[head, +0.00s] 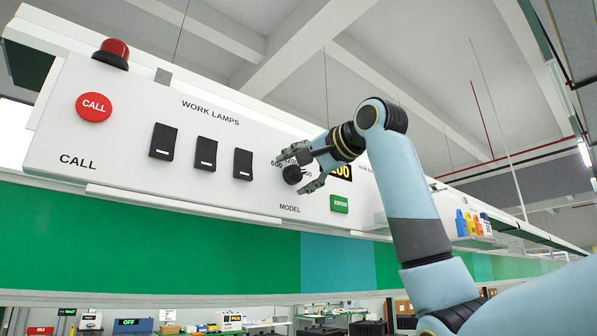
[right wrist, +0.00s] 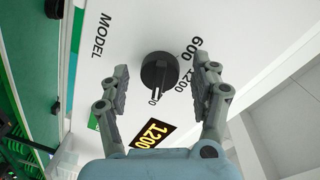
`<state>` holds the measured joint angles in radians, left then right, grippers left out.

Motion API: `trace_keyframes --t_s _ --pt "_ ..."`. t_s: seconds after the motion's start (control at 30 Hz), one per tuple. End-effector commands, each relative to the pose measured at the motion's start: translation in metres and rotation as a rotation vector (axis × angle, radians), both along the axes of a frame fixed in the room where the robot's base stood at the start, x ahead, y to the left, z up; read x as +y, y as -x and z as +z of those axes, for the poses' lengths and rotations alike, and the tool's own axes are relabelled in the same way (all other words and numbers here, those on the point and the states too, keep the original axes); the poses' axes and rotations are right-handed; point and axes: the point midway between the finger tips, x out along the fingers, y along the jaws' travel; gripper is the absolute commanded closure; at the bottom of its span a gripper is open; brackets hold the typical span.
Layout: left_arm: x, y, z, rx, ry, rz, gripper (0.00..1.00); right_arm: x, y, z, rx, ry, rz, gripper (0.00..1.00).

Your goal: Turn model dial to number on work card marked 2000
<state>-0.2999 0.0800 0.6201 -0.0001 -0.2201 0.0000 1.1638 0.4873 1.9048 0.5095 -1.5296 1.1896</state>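The black model dial (head: 292,175) is on the white panel above the word MODEL; it also shows in the right wrist view (right wrist: 158,72). The labels 600 and 1200 are around it, and a third is partly hidden, ending in 00. The dial's pale pointer mark faces that third label in the wrist view. A display (right wrist: 153,133) reads 1200; in the head view my gripper partly covers it. My right gripper (head: 297,169) is open, with its fingers on either side of the dial, apparently apart from it. My left gripper is out of view. I see no readable work card.
A green button (head: 340,204) is right of the dial. Several black rocker switches (head: 203,152) under WORK LAMPS, a red CALL button (head: 94,107) and a red lamp (head: 112,52) are to the left. A ledge (head: 180,203) runs along the panel's lower edge.

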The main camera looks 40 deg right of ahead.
Motion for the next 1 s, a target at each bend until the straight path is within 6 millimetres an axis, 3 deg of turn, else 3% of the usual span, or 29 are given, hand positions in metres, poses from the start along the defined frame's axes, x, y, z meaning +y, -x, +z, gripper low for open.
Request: trace_keyframes --t_s 0.27,0.7,1.0 --pt "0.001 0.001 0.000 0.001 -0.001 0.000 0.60 -0.001 0.007 0.000 0.000 0.001 -0.001 0.36" --pt "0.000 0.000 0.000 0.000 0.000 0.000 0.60 -0.006 0.095 0.007 -0.001 0.005 -0.005 0.36" --pt "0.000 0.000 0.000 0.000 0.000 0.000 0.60 -0.006 0.119 0.009 0.001 0.001 0.000 0.36"
